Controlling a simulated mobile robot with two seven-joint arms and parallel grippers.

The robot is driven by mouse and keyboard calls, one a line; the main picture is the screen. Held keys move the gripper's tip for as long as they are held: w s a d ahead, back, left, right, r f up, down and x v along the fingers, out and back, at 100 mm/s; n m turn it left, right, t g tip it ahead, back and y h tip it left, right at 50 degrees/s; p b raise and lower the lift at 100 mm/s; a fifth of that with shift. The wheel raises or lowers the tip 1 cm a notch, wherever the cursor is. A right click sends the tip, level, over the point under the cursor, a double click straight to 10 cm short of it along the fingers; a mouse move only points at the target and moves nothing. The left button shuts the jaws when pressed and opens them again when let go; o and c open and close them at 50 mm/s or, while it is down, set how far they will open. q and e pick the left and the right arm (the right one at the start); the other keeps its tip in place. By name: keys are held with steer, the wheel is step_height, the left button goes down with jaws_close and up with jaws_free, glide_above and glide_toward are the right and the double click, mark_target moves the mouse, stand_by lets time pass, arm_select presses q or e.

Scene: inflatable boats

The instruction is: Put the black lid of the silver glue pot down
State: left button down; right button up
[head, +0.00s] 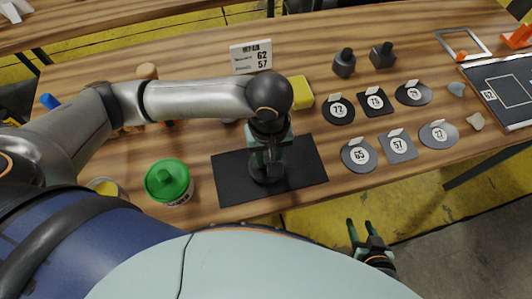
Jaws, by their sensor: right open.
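My left arm reaches in from the left, and its gripper (267,163) points down over the black mat (305,177). A dark round thing (266,174), possibly the black lid, shows at its fingertips. I cannot tell whether the fingers are closed on it or whether it touches the mat. An open pot (104,187) with yellow inside, probably the silver glue pot, stands at the left, partly hidden by my arm. My right gripper (360,225) is open and empty, off the table's front edge.
A green-lidded pot (169,183) stands left of the mat. Behind are a yellow block (300,92) and a number card (250,57). Numbered dark patches (397,147), two dark weights (344,63) and a dark board (510,92) lie to the right.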

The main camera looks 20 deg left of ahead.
arm_select(q)
steer(key=shift+f, duration=0.15)
steer(key=shift+s, duration=0.1)
steer(key=shift+f, duration=0.1)
steer(key=c, duration=0.6)
jaws_free()
steer(key=shift+c, duration=0.2)
